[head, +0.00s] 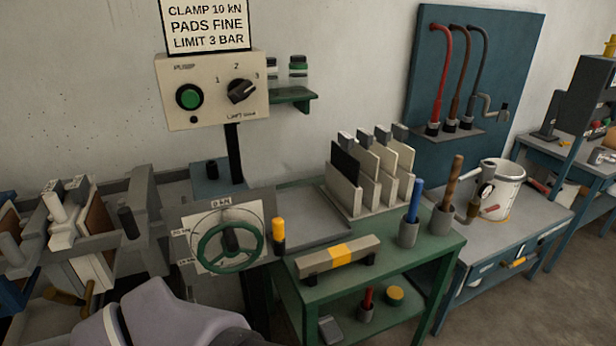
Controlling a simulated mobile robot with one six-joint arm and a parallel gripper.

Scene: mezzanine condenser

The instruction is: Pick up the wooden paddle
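A brown, wooden-looking handle (451,182) stands nearly upright, slightly tilted, in a grey cup (442,220) at the right rear corner of the green table (420,262). It is the likeliest wooden paddle in view; its lower end is hidden inside the cup. A blue-handled tool (416,195) stands in a second grey cup (408,234) just left of it. A rounded pale grey part, probably my arm, shows at the bottom left, well apart from the cups. My gripper's fingers are not in view.
A green handwheel (227,246) and yellow-topped lever (278,232) stand left. A white bucket (503,190) is right.

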